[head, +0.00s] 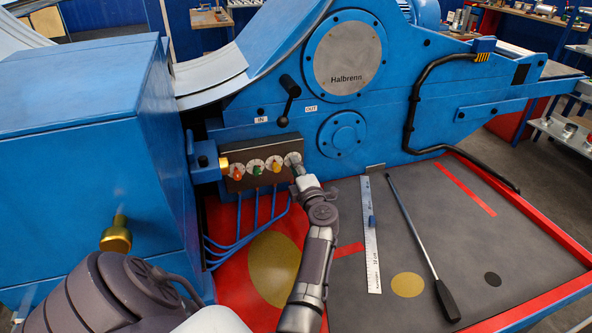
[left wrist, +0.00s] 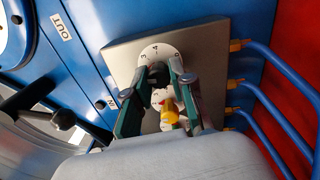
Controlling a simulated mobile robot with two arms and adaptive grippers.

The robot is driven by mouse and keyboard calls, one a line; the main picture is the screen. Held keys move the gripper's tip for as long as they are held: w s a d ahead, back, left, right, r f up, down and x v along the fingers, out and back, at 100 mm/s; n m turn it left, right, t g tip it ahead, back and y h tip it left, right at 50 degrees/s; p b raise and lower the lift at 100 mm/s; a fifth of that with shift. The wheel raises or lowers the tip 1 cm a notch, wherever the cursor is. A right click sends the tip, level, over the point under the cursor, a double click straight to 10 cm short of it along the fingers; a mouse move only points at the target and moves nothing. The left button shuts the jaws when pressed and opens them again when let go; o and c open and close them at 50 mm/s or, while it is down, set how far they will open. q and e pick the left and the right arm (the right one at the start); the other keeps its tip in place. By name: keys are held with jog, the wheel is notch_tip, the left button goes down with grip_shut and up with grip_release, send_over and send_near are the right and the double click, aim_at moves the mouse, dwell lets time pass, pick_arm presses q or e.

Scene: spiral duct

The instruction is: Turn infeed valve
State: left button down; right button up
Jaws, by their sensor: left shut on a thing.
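A dark valve panel (head: 240,181) on the blue machine carries a row of small knobs on white numbered dials. From left they are an orange-red knob (head: 237,172), a green knob (head: 257,169) and a yellow knob (head: 276,163). My left gripper (head: 297,169) is at the rightmost dial (head: 290,158). In the left wrist view its fingers (left wrist: 158,70) are shut on a dark knob (left wrist: 156,76), one on each side. Part of the numbered dial (left wrist: 155,52) shows above the knob. The yellow knob (left wrist: 169,112) shows between the fingers. My right gripper is not in view.
A black lever (head: 289,90) between the IN and OUT labels stands above the panel. Blue hoses (head: 272,207) hang below it. A large blue box (head: 85,170) stands at left. A ruler (head: 371,240) and a black-handled rod (head: 420,245) lie on the grey platform.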

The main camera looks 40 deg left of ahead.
pick_arm(q)
jog(key=shift+n, duration=0.5)
jog(key=c, duration=1)
grip_release()
